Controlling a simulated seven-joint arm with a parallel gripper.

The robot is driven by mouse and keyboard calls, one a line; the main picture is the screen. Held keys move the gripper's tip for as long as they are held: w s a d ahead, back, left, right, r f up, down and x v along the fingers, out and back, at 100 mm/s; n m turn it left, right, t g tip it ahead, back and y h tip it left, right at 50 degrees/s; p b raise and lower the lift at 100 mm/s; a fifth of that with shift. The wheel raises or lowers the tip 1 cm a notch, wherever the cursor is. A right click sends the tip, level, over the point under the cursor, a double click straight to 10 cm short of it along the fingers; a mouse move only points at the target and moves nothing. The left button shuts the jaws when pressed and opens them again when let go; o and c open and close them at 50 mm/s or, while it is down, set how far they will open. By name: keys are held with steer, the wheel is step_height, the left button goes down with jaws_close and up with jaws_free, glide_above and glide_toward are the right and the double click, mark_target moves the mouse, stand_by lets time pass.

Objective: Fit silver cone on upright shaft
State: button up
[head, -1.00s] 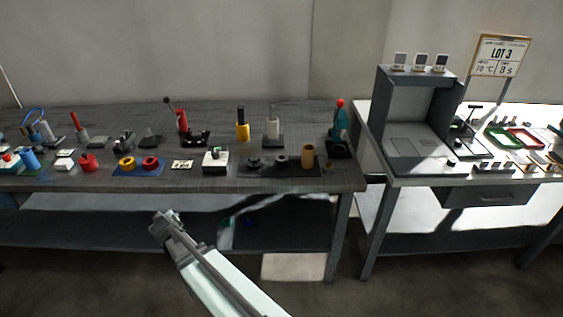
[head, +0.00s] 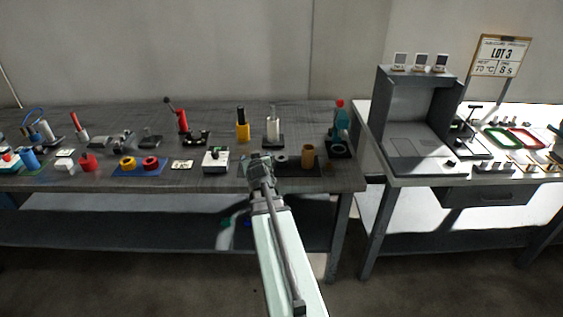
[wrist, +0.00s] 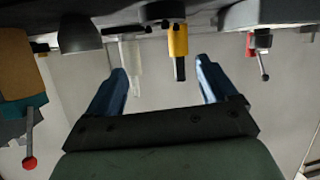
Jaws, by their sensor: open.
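A grey tapered piece (wrist: 80,33), which looks like the cone, shows at the upper left of the wrist view, where the scene appears upside down. It seems to be the small grey piece (head: 282,160) on the dark mat in the head view. A pale upright post (head: 272,128) with a thinner tip, probably the shaft, stands behind on a dark base; it also shows in the wrist view (wrist: 131,55). My gripper (head: 258,159) is over the table's front part, left of the grey piece. In the wrist view its blue fingers (wrist: 162,80) are apart, with nothing held between them.
An orange-brown cylinder (head: 308,151) stands right of the grey piece. A yellow post with black top (head: 242,126) and a red-handled device (head: 182,122) stand behind. A white box (head: 216,158) is left of my gripper. A teal device (head: 341,122) stands near the right end.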

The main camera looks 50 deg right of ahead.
steer(key=m+g+h, duration=0.1)
steer(key=m, duration=0.1)
glide_toward(281, 156)
steer(key=shift+w+d+f, duration=0.2)
steer(key=shift+w+d, duration=0.05)
steer(key=shift+w, duration=0.3)
steer(key=shift+d+f, duration=0.1)
steer(key=shift+d, duration=0.15)
steer(key=shift+x, duration=3.65)
steer(key=shift+s+f, duration=0.1)
steer(key=shift+s, duration=0.05)
steer(key=c, duration=1.3)
steer(key=shift+o, duration=0.2)
